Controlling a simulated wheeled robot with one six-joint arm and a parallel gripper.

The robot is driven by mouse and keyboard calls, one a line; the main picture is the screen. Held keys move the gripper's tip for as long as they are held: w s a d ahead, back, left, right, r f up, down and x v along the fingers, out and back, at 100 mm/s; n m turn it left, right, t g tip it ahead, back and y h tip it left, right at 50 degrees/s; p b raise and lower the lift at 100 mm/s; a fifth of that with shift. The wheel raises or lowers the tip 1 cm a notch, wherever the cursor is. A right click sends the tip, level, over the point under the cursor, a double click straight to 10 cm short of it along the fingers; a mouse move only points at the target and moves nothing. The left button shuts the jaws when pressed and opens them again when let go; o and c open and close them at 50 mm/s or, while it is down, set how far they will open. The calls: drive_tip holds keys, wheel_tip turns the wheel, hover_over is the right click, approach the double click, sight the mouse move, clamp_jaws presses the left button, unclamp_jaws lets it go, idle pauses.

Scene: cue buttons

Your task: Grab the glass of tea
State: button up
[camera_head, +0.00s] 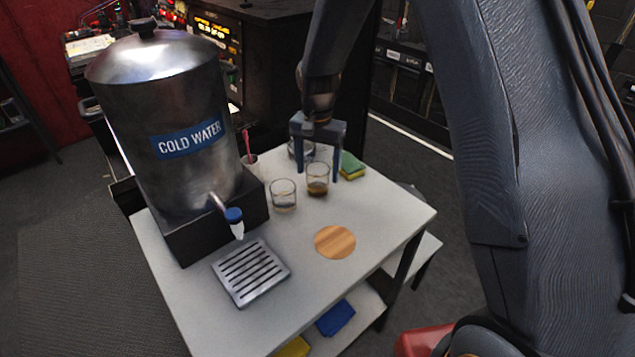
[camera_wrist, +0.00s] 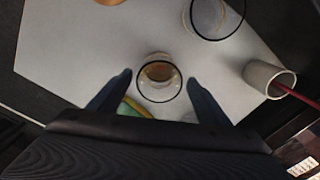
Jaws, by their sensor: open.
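The glass of tea (camera_head: 317,184) stands upright on the white table, with brown liquid low in it. It also shows from above in the wrist view (camera_wrist: 159,77). My gripper (camera_head: 319,170) is open above and around the back of the glass. In the wrist view, my gripper's two fingers (camera_wrist: 158,78) point to either side of the glass, with a gap on each side. Nothing is held. A second glass (camera_head: 283,195), with clear or pale contents, stands just left of the tea; it also shows in the wrist view (camera_wrist: 216,14).
A large steel cold water dispenser (camera_head: 165,110) stands at the table's left, with a drip grate (camera_head: 250,272) below its tap. A wooden coaster (camera_head: 335,242) lies at front right. A sponge (camera_head: 351,166) and a cup with a red stick (camera_wrist: 268,80) are close to the glasses.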

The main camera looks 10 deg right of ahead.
drive_tip(key=f+p, duration=0.1)
drive_tip(key=f, duration=0.2)
drive_tip(key=shift+s+f+p, duration=0.1)
drive_tip(key=shift+s+p, duration=0.2)
drive_tip(key=shift+p, duration=0.05)
drive_tip(key=shift+w+f, duration=0.1)
drive_tip(key=shift+f, duration=0.55)
drive_tip(key=c, duration=1.2)
drive_tip(key=shift+r, duration=0.1)
drive_tip(key=shift+c, duration=0.2)
